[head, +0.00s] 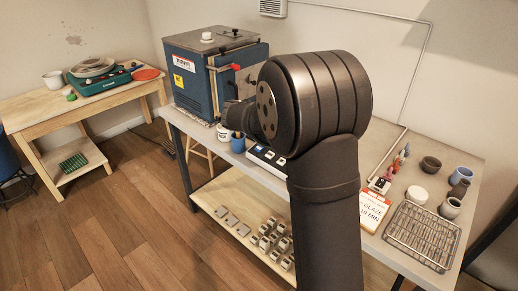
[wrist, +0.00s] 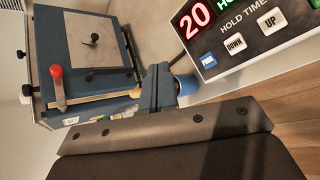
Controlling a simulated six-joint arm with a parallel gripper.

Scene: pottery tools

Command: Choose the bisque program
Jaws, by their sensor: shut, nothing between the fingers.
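The controller (head: 267,158), a white box with a dark display, stands on the grey bench and is partly hidden by my arm. In the wrist view the controller (wrist: 258,58) shows a red "20", part of a green readout, "HOLD TIME", DOWN (wrist: 235,43) and UP (wrist: 270,20) buttons, and a small blue button (wrist: 208,60). The rest of its face is cut off, and no bisque label is readable. My gripper (wrist: 160,80) is shut and empty, left of the controller in that view. In the head view my gripper (head: 238,114) is partly hidden behind my wrist.
A blue kiln (head: 195,75) with a red handle stands at the bench's left end. A blue cup (head: 238,142) is close below my gripper. A card reading "GLAZE 10 MIN" (head: 373,211), a wire rack (head: 423,236) and several pots occupy the right end.

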